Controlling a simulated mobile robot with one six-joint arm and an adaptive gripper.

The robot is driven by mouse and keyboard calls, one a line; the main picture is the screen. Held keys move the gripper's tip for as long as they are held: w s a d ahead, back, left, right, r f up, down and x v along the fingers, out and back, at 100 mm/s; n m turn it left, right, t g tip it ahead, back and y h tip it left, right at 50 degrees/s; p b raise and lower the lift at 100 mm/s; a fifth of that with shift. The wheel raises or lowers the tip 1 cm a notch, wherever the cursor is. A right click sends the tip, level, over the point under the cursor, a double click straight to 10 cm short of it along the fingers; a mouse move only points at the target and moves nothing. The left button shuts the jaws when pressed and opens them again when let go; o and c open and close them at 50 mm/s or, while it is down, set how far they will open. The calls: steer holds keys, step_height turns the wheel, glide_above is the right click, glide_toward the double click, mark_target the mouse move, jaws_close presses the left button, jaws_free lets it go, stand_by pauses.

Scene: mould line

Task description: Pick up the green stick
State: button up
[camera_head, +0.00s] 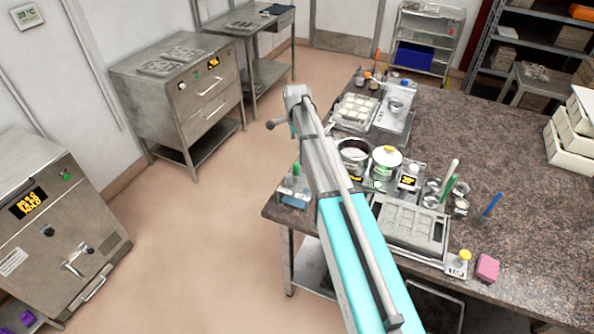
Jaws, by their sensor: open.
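A green stick (446,188) leans among small metal cups on the stone-topped table, next to a taller pale stick (453,168). Its lower end is not clear at this size. A second thin green upright piece (296,168) shows in a small holder at the table's left edge; I cannot tell what it is. My arm reaches up from the bottom across the table's left part. Its far end is left of the pots, well away from the green stick by the cups. My gripper's fingers cannot be made out; the arm hides what is beneath it.
A blue stick (491,206), a grey mould tray (409,222), a yellow-capped bottle (461,262) and a pink block (487,267) are near the cups. A yellow-lidded pot (386,161) stands behind. Metal cabinets (188,95) stand left.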

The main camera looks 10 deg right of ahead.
mark_target(296, 168)
steer(key=shift+f, duration=0.1)
stand_by(0.4)
step_height(296, 168, down, 8)
steer(key=b, duration=0.8)
steer(key=shift+f+b, duration=0.2)
steer(key=shift+b, duration=0.15)
steer(key=shift+f, duration=0.15)
step_height(296, 168, down, 5)
steer(key=b, duration=0.5)
stand_by(0.8)
jaws_close()
